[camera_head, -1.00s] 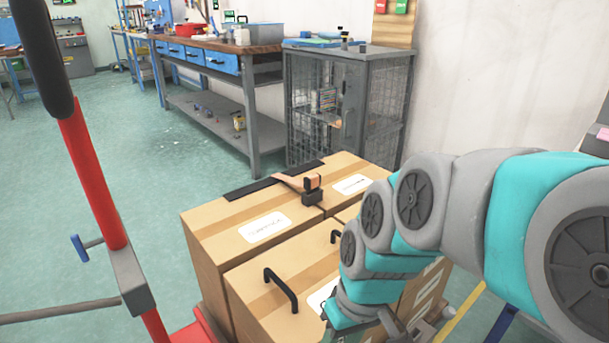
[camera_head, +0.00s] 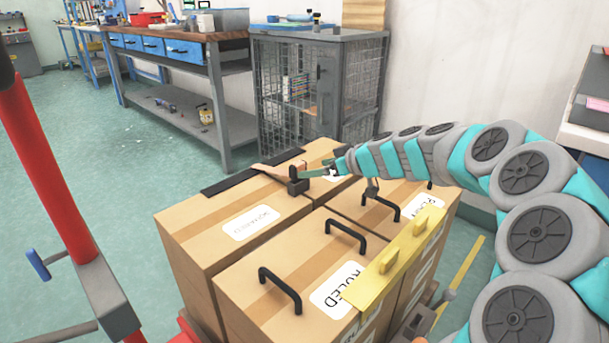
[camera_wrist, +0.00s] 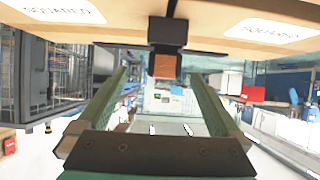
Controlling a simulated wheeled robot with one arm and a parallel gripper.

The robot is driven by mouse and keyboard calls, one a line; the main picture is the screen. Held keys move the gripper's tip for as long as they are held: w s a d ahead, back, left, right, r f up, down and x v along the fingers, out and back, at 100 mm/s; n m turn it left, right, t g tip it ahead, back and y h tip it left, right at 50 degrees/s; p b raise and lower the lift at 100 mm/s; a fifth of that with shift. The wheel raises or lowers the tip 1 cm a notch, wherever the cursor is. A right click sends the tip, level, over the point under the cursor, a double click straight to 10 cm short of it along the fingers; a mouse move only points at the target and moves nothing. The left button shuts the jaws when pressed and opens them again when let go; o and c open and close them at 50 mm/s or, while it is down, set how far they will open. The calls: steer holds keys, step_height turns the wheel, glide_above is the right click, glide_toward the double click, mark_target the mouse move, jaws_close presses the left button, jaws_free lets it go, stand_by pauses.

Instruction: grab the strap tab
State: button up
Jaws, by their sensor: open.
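A tan strap (camera_head: 268,171) lies over the black strip on the boxes and runs to a small black block (camera_head: 297,187). In the wrist view, the copper-brown strap tab (camera_wrist: 165,67) sticks out from the black block (camera_wrist: 167,36). My gripper (camera_head: 308,169) is at the block, low over the box tops. In the wrist view my gripper (camera_wrist: 160,76) has its two green fingers wide apart, one on each side of the tab in the picture. Gaps show on both sides, and neither finger appears to touch it. In the head view my gripper partly hides the tab.
Cardboard boxes (camera_head: 205,222) with black handles (camera_head: 280,290) stand close under my arm. A yellow bracket (camera_head: 395,270) lies on their right side. A wire cage cabinet (camera_head: 318,90) and a workbench (camera_head: 180,45) stand behind. A red post (camera_head: 45,170) is at left.

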mark_target(302, 169)
steer(key=shift+s+a+p+x, duration=0.1)
steer(key=shift+a+p+x, duration=0.1)
steer(key=shift+x, duration=1.7)
steer(key=shift+s+a+p+x, duration=0.15)
steer(key=shift+x, duration=1.7)
steer(key=shift+r, duration=0.2)
jaws_close()
steer(key=shift+r, duration=0.1)
